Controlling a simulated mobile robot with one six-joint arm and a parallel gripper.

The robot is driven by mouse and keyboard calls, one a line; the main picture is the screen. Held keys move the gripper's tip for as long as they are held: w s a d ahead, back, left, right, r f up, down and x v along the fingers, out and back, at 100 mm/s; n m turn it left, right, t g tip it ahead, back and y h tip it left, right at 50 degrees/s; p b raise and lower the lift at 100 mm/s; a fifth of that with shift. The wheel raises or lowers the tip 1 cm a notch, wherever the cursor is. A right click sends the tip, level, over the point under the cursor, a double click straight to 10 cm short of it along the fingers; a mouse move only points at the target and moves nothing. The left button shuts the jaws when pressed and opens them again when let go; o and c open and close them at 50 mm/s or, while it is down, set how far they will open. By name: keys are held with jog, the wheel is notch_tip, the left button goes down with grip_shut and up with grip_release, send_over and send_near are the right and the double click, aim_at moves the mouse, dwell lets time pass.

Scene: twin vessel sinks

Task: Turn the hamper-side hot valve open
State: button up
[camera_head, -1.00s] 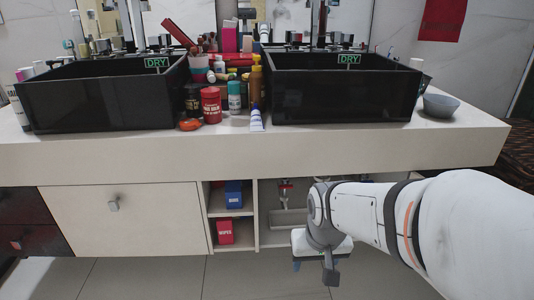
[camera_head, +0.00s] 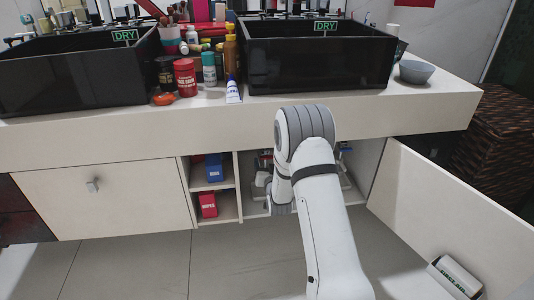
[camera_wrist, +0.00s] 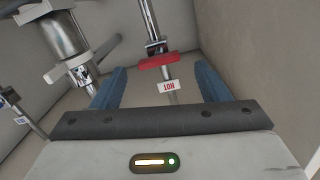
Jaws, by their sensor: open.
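The red valve handle (camera_wrist: 155,62) sits on a thin metal pipe in the wrist view, with a white tag (camera_wrist: 168,86) reading HOT upside down below it. My gripper (camera_wrist: 161,70) is open, its blue fingers spread to either side of the handle and tag in the picture. I see no contact with the handle. In the head view my arm reaches into the open cabinet under the right sink (camera_head: 318,60), and my fingers are hidden there. The wicker hamper (camera_head: 490,140) stands to the right of the counter.
An open cabinet door (camera_head: 440,210) stands right of my arm, with a white holder (camera_head: 455,278) on it. A shelf divider (camera_head: 240,190) is at left. In the wrist view, a thick metal drain pipe (camera_wrist: 62,38) with pale fittings is close to my left finger.

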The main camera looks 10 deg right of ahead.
aim_at(266, 156)
jog(key=shift+t, duration=0.3)
jog(key=w+b, duration=0.1)
jog(key=w, duration=0.3)
jog(key=w+f+b, duration=0.1)
jog(key=w, duration=0.1)
jog(key=shift+w+b, duration=0.2)
jog(key=shift+b, duration=0.1)
jog(key=shift+w+r, duration=0.2)
jog(key=shift+w, duration=0.6)
jog(key=shift+c, duration=0.3)
